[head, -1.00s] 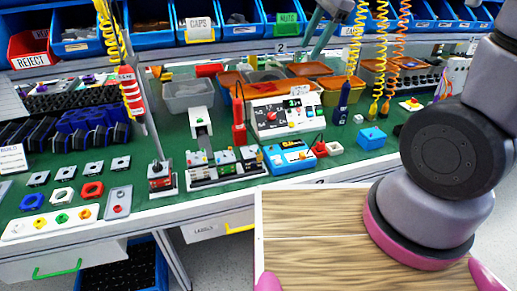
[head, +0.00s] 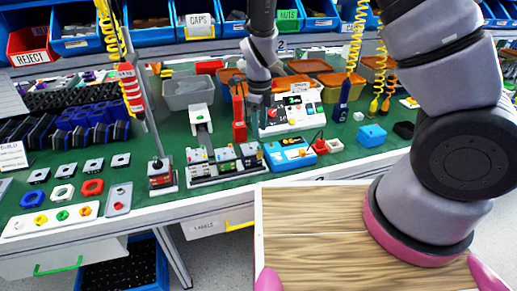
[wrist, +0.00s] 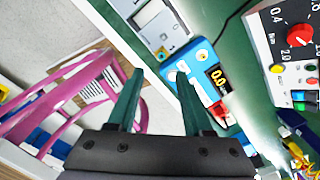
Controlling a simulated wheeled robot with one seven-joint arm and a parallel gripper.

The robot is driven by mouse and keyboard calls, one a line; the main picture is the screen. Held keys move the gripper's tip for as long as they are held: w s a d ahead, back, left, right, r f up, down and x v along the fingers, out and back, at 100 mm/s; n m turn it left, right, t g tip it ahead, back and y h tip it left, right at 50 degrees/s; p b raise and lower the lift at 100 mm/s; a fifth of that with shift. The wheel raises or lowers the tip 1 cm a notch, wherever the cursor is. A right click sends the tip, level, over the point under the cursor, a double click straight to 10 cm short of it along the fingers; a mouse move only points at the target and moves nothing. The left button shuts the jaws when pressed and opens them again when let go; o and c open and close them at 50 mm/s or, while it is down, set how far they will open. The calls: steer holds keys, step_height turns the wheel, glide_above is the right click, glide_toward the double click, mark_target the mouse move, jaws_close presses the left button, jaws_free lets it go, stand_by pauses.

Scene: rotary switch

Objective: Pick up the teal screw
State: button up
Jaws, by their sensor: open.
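I cannot make out a teal screw in either view; it may be hidden or too small to tell. My gripper (head: 256,103) hangs over the green bench, in front of the left side of the white dial panel (head: 292,119). In the wrist view my gripper (wrist: 160,76) has its two dark green fingers spread apart with nothing between them. Beyond the fingertips lies a blue device (wrist: 202,62) with a small lit display.
The blue device (head: 290,161) and a row of small fixtures (head: 222,166) stand near the bench's front edge. A red upright tool (head: 239,118) is beside my gripper. Yellow coiled cords (head: 350,70) hang at the right. A blue box (head: 372,135) stands right of centre.

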mark_target(259, 149)
steer(key=f, duration=0.7)
steer(key=shift+w+a, duration=0.1)
steer(key=shift+w, duration=0.15)
jaws_close()
